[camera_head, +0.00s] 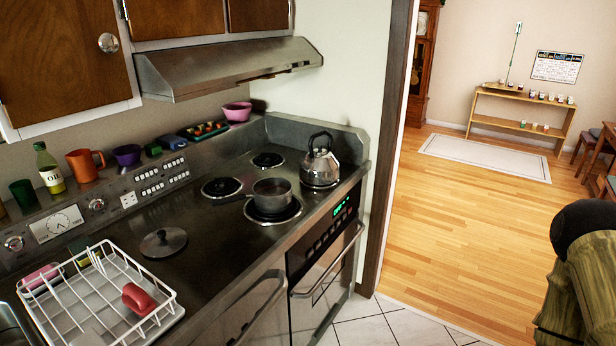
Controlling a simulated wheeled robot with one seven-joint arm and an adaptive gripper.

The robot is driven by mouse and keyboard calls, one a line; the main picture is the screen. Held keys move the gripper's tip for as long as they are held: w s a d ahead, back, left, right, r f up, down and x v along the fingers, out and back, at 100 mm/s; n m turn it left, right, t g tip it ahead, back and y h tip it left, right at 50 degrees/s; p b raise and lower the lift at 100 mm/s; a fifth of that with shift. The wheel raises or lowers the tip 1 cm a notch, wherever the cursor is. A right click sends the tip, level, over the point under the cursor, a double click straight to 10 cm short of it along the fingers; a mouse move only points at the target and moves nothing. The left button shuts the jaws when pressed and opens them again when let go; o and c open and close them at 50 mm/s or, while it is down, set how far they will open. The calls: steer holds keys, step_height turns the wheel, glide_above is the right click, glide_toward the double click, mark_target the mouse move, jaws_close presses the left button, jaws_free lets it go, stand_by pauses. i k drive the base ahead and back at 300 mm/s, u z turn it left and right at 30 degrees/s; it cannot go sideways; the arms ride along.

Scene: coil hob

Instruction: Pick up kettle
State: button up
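The kettle (320,166) is shiny metal with a black arched handle on top. It stands upright on the right rear part of the coil hob, beside the raised metal edge at the counter's right end. Its handle is clear of other things and nothing hides the kettle. My gripper does not show in this view, so its distance from the kettle cannot be told.
A saucepan (272,193) sits on the burner left of the kettle. A range hood (228,66) hangs above. A pot lid (163,242) and white dish rack (95,296) are farther left. An oven (324,262) is below. Wooden floor (460,230) at right is open.

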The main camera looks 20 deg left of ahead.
mark_target(320, 167)
steer(key=k, duration=0.45)
steer(key=u, duration=0.95)
steer(key=i, duration=1)
steer(key=k, duration=0.5)
steer(key=z, duration=1.5)
steer(key=i, duration=1.2)
steer(key=u, duration=1.8)
